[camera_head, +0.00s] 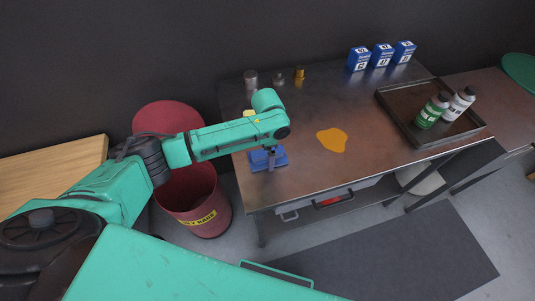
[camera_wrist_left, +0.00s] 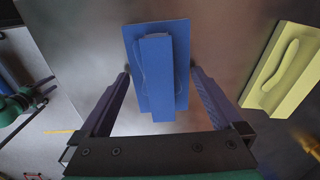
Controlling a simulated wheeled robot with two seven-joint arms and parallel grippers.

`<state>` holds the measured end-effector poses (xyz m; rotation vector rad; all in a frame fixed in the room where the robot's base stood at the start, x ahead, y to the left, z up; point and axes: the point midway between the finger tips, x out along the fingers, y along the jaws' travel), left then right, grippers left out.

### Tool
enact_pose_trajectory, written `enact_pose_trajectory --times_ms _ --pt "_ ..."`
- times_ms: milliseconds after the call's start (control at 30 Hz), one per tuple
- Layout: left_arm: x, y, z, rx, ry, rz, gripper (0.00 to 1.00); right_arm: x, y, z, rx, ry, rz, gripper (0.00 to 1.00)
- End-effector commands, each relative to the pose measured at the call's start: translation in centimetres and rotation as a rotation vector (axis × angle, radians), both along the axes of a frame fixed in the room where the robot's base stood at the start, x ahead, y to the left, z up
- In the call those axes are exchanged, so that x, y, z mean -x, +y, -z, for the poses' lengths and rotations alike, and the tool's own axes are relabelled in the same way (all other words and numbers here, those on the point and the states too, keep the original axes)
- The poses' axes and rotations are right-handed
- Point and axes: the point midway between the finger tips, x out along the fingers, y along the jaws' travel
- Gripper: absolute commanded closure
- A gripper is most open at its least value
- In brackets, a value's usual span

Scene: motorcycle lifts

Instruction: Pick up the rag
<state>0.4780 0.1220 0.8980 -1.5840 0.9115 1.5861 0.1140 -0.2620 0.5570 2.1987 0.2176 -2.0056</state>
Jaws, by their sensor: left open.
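A similar yellow piece (camera_wrist_left: 287,70) lies to the right in that view, and is partly hidden behind my arm in the head view (camera_head: 249,113). My right gripper is out of view.
An orange patch (camera_head: 332,140) lies on the bench. A dark tray (camera_head: 398,107) holds a green bottle (camera_head: 433,110) and a grey bottle (camera_head: 459,104). Blue boxes (camera_head: 382,56) and small cans stand at the back. A red bin (camera_head: 196,205) stands left of the bench.

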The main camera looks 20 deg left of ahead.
Motion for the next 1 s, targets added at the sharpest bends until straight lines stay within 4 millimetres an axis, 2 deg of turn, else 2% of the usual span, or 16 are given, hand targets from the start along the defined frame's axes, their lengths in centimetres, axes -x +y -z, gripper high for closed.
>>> enact_pose_trajectory --times_ms 100,267,533,667,767,833,1000 --pt "0.0 0.0 0.0 0.001 -0.001 0.000 0.00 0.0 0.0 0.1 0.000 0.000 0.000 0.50" --pt "0.0 0.0 0.0 0.001 -0.001 0.000 0.61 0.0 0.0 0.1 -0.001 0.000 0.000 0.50" --pt "-0.1 0.0 -0.2 0.001 -0.002 0.000 0.62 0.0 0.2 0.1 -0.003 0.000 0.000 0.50" --pt "-0.1 0.0 -1.2 0.002 -0.003 -0.001 0.62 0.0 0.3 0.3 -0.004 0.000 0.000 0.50" --pt "-0.1 0.0 -2.9 0.001 -0.005 0.001 0.62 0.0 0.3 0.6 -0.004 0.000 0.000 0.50" --pt "-0.2 -0.1 -4.7 0.003 -0.006 0.001 0.62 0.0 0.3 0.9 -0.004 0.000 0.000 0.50" --pt "-0.2 -0.1 -11.1 0.004 -0.011 0.001 0.62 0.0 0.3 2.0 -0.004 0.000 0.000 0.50"
